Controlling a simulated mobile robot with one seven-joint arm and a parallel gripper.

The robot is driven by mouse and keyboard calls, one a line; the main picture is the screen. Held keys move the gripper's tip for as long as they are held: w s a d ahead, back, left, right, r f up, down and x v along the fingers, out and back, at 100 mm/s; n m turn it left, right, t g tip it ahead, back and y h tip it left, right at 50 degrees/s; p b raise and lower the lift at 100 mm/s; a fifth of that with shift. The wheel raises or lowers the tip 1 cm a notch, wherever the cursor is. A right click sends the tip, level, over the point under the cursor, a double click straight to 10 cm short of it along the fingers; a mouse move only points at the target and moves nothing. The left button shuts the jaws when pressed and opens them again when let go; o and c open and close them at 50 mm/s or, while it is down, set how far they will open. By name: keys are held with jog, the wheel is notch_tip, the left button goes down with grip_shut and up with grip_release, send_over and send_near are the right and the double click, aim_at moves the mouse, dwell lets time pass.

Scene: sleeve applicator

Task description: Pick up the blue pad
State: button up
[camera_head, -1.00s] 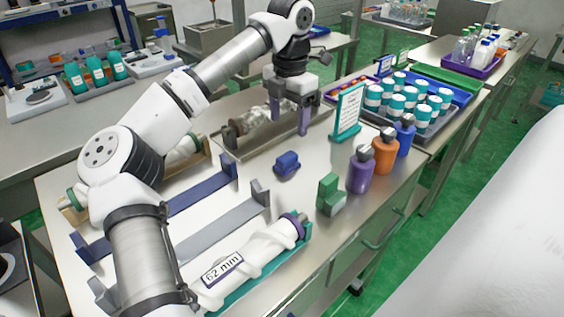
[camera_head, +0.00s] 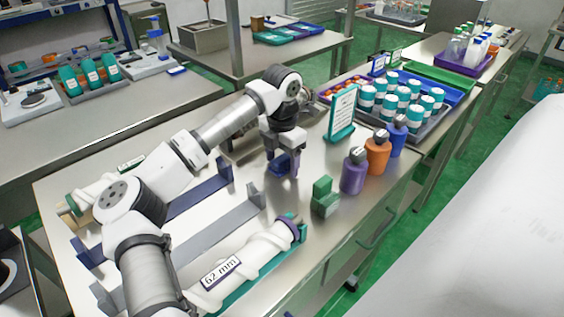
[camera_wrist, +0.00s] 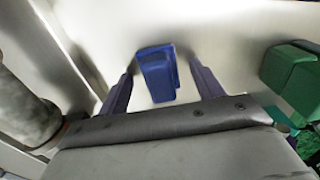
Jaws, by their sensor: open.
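The blue pad (camera_head: 281,165) is a small dark blue block on the steel table. In the head view my gripper (camera_head: 283,172) is right at it and partly hides it. In the wrist view the blue pad (camera_wrist: 158,73) lies between the two purple-grey fingers of my gripper (camera_wrist: 162,85), with a gap on each side. My gripper is open and holds nothing. The pad appears to rest on the table; how far the fingertips are above the tabletop is hard to tell.
A green block (camera_head: 325,197) stands to the right of the pad, also in the wrist view (camera_wrist: 292,78). Purple (camera_head: 354,174), orange (camera_head: 377,155) and blue (camera_head: 397,138) bottles stand beyond it. A teal sign (camera_head: 342,114) stands behind. A white roll marked 62 mm (camera_head: 245,256) lies in front.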

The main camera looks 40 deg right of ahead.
aim_at(282, 158)
jog(key=c, duration=1.1)
jog(key=shift+o, duration=0.2)
jog(key=shift+r, duration=0.15)
notch_tip(282, 158, up, 20)
jog(key=b, duration=0.1)
jog(key=shift+b, duration=0.3)
jog(key=o, duration=0.3)
jog(key=shift+c, duration=1.1)
jog(key=shift+f, duration=0.25)
